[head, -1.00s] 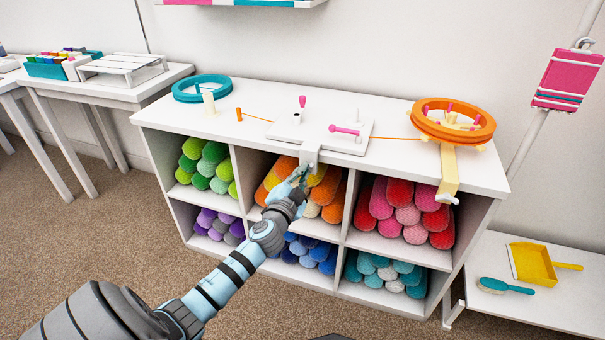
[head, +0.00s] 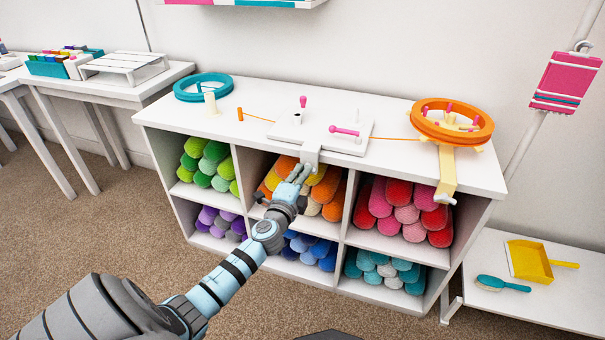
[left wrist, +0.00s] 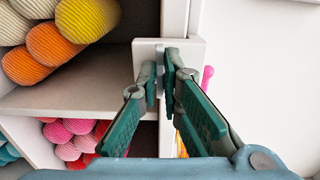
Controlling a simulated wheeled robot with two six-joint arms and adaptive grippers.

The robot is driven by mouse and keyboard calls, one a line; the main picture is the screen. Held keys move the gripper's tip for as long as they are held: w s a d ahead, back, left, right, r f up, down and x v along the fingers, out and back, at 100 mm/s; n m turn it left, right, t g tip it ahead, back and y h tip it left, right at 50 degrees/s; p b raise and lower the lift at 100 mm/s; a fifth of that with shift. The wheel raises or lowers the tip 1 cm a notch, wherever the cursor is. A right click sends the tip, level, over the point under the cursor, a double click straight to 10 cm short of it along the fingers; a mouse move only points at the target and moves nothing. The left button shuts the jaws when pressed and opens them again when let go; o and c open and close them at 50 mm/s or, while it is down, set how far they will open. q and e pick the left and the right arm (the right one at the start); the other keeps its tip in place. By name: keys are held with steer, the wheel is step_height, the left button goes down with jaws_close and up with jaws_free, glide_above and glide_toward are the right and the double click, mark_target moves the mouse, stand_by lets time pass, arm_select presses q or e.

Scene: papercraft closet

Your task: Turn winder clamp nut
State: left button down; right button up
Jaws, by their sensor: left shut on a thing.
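The winder (head: 335,134) is a white board with pink handles on the white shelf top. Its white clamp bracket (head: 311,153) hangs over the front edge of the top, above the middle cubby. It also shows in the left wrist view (left wrist: 196,50). My left gripper (head: 303,171) is just below this bracket, reaching up from the front. In the left wrist view my left gripper (left wrist: 160,85) is shut on the small grey clamp nut (left wrist: 160,58), which the fingers mostly hide. My right gripper is not in view.
Cubbies of colored yarn rolls (head: 325,190) lie behind and around my left gripper. An orange ring (head: 453,128) with a clamp stands right, a teal ring (head: 203,90) left. A thin orange strand (head: 395,138) runs from winder to orange ring. Carpet in front is clear.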

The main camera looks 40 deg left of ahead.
arm_select(q)
steer(key=shift+f, duration=0.1)
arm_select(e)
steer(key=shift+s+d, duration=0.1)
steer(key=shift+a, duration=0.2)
arm_select(q)
steer(key=c, duration=1.8)
jaws_free()
steer(key=shift+o, duration=0.2)
steer(key=v, duration=1.2)
steer(key=shift+w+d, duration=0.1)
steer(key=shift+d, duration=0.05)
